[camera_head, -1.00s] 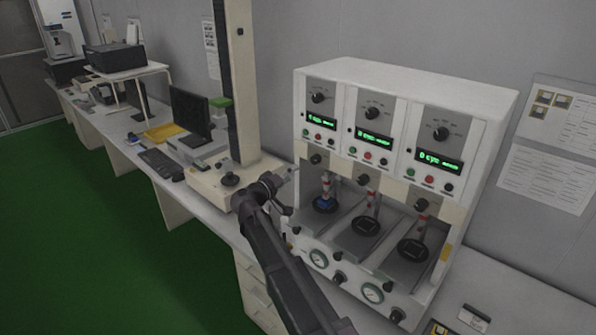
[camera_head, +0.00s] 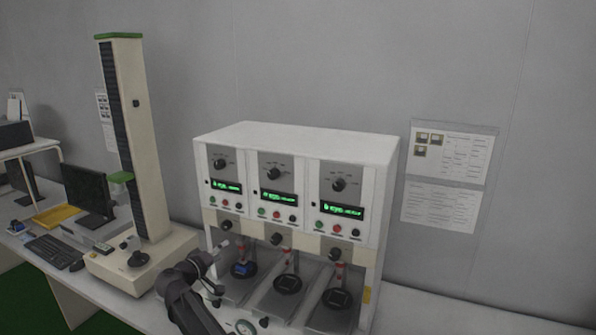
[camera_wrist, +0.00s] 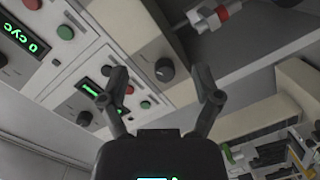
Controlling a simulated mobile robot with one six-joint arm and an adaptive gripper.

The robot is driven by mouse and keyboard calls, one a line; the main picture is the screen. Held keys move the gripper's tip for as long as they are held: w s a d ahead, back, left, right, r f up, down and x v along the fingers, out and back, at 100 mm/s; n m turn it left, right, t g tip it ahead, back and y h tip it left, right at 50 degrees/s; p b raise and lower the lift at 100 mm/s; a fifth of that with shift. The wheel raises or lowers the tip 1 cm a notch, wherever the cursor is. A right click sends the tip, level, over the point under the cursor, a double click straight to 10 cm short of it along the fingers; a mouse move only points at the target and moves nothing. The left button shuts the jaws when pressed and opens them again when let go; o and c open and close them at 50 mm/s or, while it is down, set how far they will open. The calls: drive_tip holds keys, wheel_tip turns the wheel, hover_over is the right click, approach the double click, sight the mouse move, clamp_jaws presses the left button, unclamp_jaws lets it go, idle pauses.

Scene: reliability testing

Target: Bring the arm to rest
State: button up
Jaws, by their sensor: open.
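My dark arm (camera_head: 186,298) reaches up from the bottom of the head view, its end in front of the left side of the white test machine (camera_head: 375,150). In the wrist view my gripper (camera_wrist: 162,82) has its two black fingers spread wide apart, with nothing between them. Behind the fingers are the machine's front panel, a black knob (camera_wrist: 164,70) and several coloured buttons. The fingertips are hard to make out in the head view. The gap between the fingers and the machine is not clear.
The machine has three bays with green displays (camera_head: 342,208). A tall beige column tester (camera_head: 135,140) stands left of it. Further left are a monitor (camera_head: 88,190), a keyboard (camera_head: 50,250) and a yellow tray (camera_head: 55,214). Papers (camera_head: 448,170) hang on the wall.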

drive_tip(key=s+d+f+m+g, duration=0.1)
drive_tip(key=s+d+f+g, duration=0.15)
drive_tip(key=d, duration=0.65)
drive_tip(key=s+d+f+m+g, duration=0.15)
drive_tip(key=d+f+g, duration=0.25)
drive_tip(key=d, duration=0.5)
drive_tip(key=s+d+f+m+g, duration=0.1)
drive_tip(key=d+f+g, duration=0.25)
drive_tip(key=d, duration=0.55)
drive_tip(key=s+d+f+m+g+y, duration=0.1)
drive_tip(key=s+d+f+g+y, duration=0.1)
drive_tip(key=s+d, duration=0.5)
drive_tip(key=s+d+f+m+g+y, duration=0.2)
drive_tip(key=s+d+f+g+y, duration=0.1)
drive_tip(key=s+d, duration=0.5)
drive_tip(key=s+f+y, duration=0.1)
drive_tip(key=s+y, duration=0.1)
drive_tip(key=shift+f+y, duration=0.3)
drive_tip(key=shift+w+a, duration=0.1)
drive_tip(key=c, duration=0.3)
drive_tip(key=shift+c, duration=0.2)
